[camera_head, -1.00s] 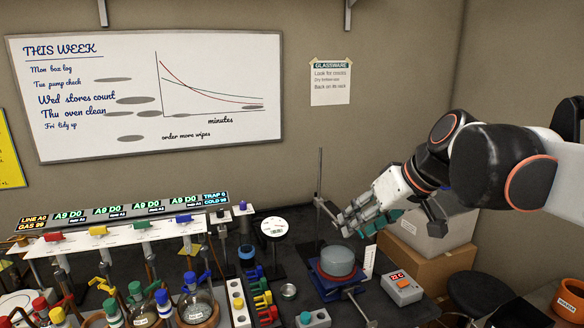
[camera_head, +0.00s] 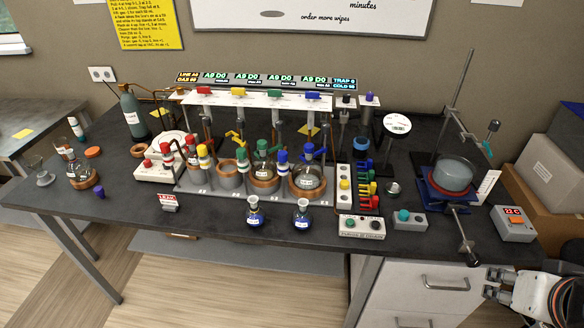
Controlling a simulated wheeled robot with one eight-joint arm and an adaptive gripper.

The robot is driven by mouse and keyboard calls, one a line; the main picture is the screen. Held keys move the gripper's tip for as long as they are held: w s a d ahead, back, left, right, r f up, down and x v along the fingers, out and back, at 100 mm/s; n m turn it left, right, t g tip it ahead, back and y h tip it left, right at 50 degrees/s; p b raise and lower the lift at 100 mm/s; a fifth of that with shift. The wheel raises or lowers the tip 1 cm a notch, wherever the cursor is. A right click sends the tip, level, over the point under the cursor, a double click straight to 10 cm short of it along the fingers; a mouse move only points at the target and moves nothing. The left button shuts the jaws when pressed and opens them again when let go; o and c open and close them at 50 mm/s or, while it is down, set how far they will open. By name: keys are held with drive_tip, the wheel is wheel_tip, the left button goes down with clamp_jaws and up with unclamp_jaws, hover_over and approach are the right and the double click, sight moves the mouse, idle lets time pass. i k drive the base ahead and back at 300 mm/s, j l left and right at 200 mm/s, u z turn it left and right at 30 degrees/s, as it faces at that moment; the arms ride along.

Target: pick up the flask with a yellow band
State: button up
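I cannot make out a yellow band on any flask at this size. Two small flasks with blue liquid stand upright at the bench front, a left one (camera_head: 254,214) and a right one (camera_head: 302,215). A green-capped flask (camera_head: 263,172) and a larger blue-capped flask (camera_head: 308,182) sit in brown rings in the central rack. Another flask (camera_head: 80,172) stands in a brown ring at the far left. My gripper (camera_head: 489,284) is at the lower right, beside the bench's front right corner, far from the flasks. Its fingers look apart, with nothing between them.
The dark bench (camera_head: 130,205) has clear room at its front left. A tall rod (camera_head: 460,95) stands behind.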

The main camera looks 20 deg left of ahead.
sight(254, 217)
drive_tip(key=u, duration=1.6)
